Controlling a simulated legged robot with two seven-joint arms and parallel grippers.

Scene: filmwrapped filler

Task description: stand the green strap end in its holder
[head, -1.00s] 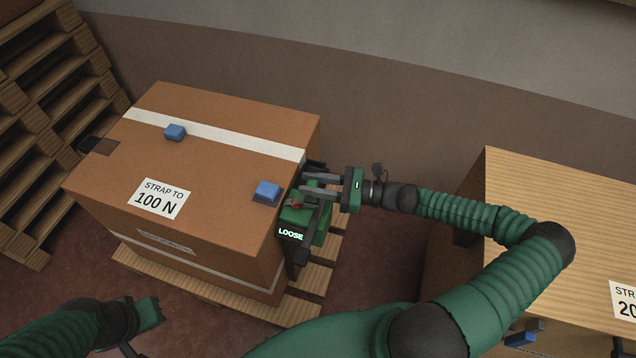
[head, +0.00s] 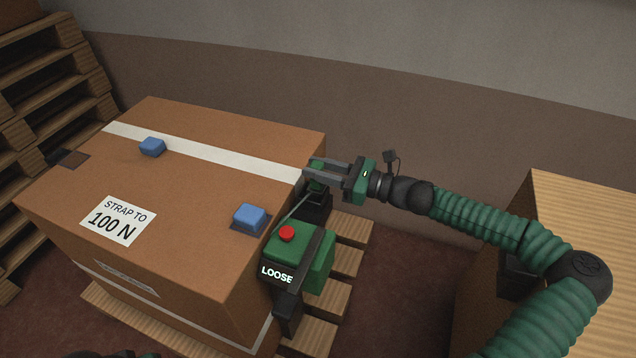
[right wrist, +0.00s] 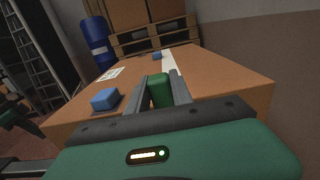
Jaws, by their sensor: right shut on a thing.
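My right gripper (head: 325,171) is at the right edge of the carton, shut on the green strap end (head: 316,186). In the right wrist view the strap end (right wrist: 159,90) stands upright between the two fingers. A thin strap runs from there towards the green tensioner (head: 310,255), which has a red button and reads LOOSE. My left gripper's fingers are out of view.
The carton (head: 190,215) stands on a pallet (head: 345,262) and bears two blue blocks (head: 250,217) (head: 152,147), a white band and a label reading STRAP TO 100 N. Another wooden-topped box (head: 590,215) stands at right. Stacked pallets (head: 50,95) are at left.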

